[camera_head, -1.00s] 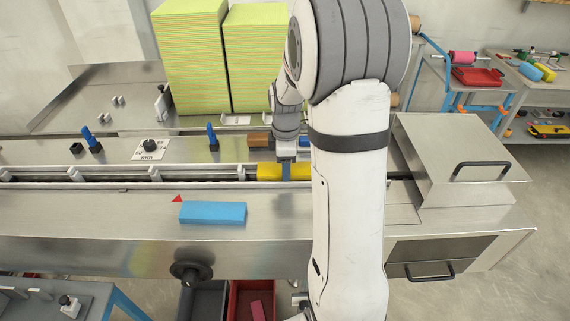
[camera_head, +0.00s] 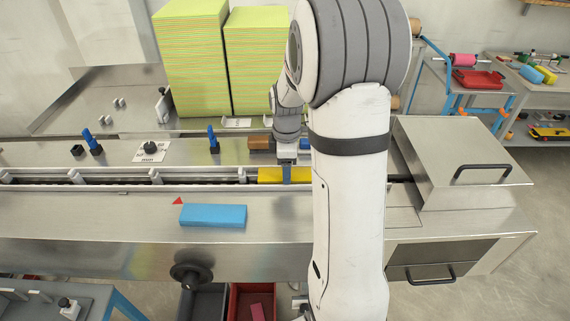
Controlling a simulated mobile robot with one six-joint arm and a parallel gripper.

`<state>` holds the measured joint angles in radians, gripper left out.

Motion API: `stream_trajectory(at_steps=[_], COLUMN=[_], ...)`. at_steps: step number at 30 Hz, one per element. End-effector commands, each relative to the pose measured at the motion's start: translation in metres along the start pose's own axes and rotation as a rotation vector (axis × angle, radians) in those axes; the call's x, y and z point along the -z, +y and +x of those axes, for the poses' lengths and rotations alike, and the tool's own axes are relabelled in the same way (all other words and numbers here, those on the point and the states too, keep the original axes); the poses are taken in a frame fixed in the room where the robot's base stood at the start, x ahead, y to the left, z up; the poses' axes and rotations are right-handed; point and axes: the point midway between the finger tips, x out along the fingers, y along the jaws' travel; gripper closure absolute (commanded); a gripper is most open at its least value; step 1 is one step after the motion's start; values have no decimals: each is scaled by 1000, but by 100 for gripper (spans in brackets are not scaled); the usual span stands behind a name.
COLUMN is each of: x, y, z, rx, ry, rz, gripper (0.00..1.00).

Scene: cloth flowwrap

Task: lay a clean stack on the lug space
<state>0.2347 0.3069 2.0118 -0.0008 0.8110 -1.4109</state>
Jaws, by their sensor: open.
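A yellow stack (camera_head: 269,175) lies in the long infeed channel (camera_head: 110,182), between the white lugs (camera_head: 241,175) and my arm. My gripper (camera_head: 287,175) is open, pointing down at this yellow stack, with a blue-grey finger in front of its near side. My arm covers the stack's right end, and I cannot tell whether the fingers touch it. A blue stack (camera_head: 213,215) lies on the steel ledge in front of the channel, beside a small red triangle mark (camera_head: 178,201). Two tall yellow-green piles (camera_head: 192,60) (camera_head: 258,60) stand behind the channel.
A brown block (camera_head: 261,143) sits behind the channel near my gripper. Blue upright levers (camera_head: 213,139) and a dial plate (camera_head: 150,151) stand on the rear deck. A steel hood (camera_head: 455,150) is at the right. A red bin (camera_head: 240,302) and grey bin (camera_head: 203,302) are below.

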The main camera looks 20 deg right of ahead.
Motion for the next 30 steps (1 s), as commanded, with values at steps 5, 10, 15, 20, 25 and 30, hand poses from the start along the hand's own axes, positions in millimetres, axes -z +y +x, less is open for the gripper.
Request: stream_trajectory(at_steps=[5, 10, 15, 20, 25, 30], x=[-1, -1, -1, -1, 5, 16], y=[-5, -3, -2, -3, -25, -88], z=[-30, -71, -103, -118, -131, -143], rx=[16, 12, 11, 13, -15, -83], ry=[-2, -1, -1, -2, 4, 42], rz=[0, 1, 1, 3, 105, 411], gripper=[29, 29, 29, 29, 29, 29])
